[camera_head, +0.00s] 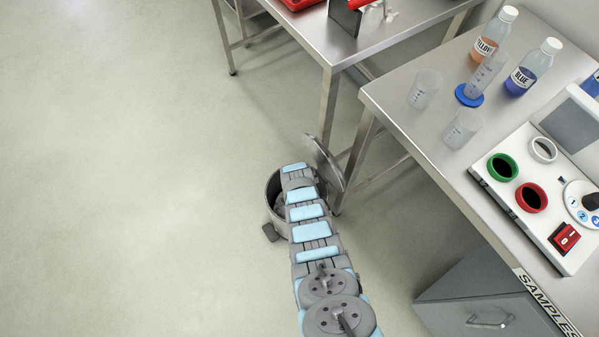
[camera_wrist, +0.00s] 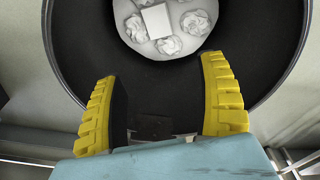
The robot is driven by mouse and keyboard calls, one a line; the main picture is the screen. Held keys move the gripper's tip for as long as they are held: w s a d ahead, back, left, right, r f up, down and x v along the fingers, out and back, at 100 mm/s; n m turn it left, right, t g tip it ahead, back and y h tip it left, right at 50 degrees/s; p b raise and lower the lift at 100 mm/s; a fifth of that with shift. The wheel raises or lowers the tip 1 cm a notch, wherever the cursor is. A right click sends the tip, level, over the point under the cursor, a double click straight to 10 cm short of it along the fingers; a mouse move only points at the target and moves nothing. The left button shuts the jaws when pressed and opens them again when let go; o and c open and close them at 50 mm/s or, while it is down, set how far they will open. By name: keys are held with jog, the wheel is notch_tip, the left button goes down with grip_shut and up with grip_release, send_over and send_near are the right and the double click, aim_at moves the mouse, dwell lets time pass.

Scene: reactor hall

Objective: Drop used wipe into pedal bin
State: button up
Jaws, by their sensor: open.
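The pedal bin (camera_head: 271,196) is a grey metal cylinder on the floor, with its round lid (camera_head: 325,163) tilted up and open. Its dark inner wall (camera_wrist: 80,45) fills much of the wrist view. At its bottom lie several crumpled white wipes (camera_wrist: 166,45) and a flat white square piece (camera_wrist: 156,21). I cannot tell which is the task's used wipe. My gripper (camera_wrist: 158,70) has two yellow ridged fingers, spread apart with nothing between them, over the bin's opening. In the head view my arm hides the gripper and part of the bin.
The pedal (camera_head: 270,232) sticks out at the bin's front. A steel table (camera_head: 400,18) stands behind it. A bench (camera_head: 420,125) at right holds beakers, bottles and a device (camera_head: 545,185). A grey drawer cabinet (camera_head: 480,300) is below. The floor at left is clear.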

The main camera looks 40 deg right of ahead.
jog(key=shift+r, duration=0.1)
notch_tip(320, 180, up, 12)
jog(key=a, duration=0.1)
jog(key=shift+s+a, duration=0.2)
dwell(1.2)
dwell(0.5)
